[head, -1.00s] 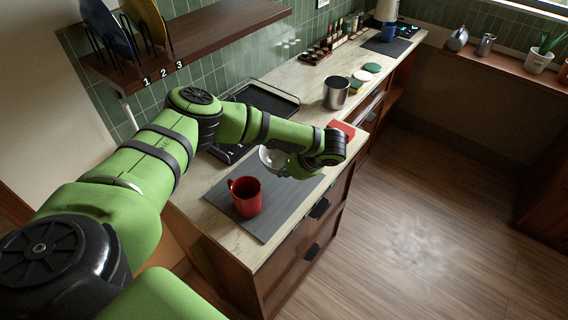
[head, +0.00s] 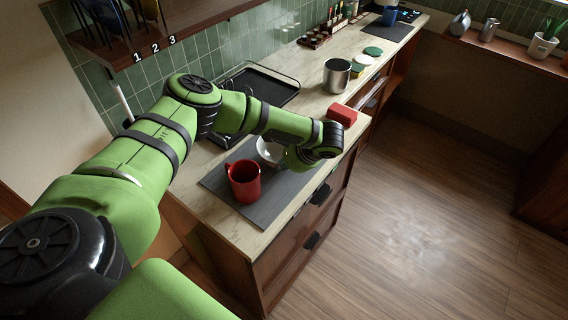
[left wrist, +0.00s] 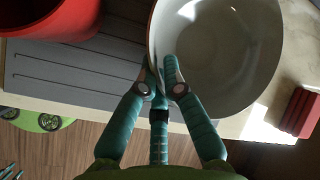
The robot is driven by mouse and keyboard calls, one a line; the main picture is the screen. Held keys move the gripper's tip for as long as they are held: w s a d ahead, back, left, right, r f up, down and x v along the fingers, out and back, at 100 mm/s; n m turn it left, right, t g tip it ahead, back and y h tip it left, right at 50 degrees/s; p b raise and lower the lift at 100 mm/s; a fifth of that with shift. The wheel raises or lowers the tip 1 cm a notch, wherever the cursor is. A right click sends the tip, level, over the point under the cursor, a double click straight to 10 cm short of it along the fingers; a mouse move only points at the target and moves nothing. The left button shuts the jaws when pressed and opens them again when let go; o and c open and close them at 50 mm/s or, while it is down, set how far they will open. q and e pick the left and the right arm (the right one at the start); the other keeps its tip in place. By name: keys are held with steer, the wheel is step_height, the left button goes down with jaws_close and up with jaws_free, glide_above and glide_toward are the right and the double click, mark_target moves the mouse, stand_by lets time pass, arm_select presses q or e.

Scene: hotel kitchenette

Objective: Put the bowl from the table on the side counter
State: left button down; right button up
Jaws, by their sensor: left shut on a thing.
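The white bowl (head: 268,150) is at the far edge of the grey mat on the counter, partly hidden by my left arm in the head view. In the left wrist view the bowl (left wrist: 235,50) is large and seen from above, upright. My left gripper (left wrist: 161,75) is shut on the bowl's near rim, one finger inside and one outside. In the head view the left gripper (head: 287,160) is mostly hidden behind its wrist. I cannot tell whether the bowl touches the surface.
A red mug (head: 244,182) stands on the grey mat (head: 274,205), close beside the bowl. A red block (head: 342,115) lies near the counter's front edge. A steel pot (head: 337,77) and a black tray (head: 262,88) are further back. Numbered wall shelf (head: 200,22) above.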

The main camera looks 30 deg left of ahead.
arm_select(q)
steer(key=shift+f, duration=0.1)
steer(key=shift+f, duration=0.15)
steer(key=c, duration=1.3)
jaws_free()
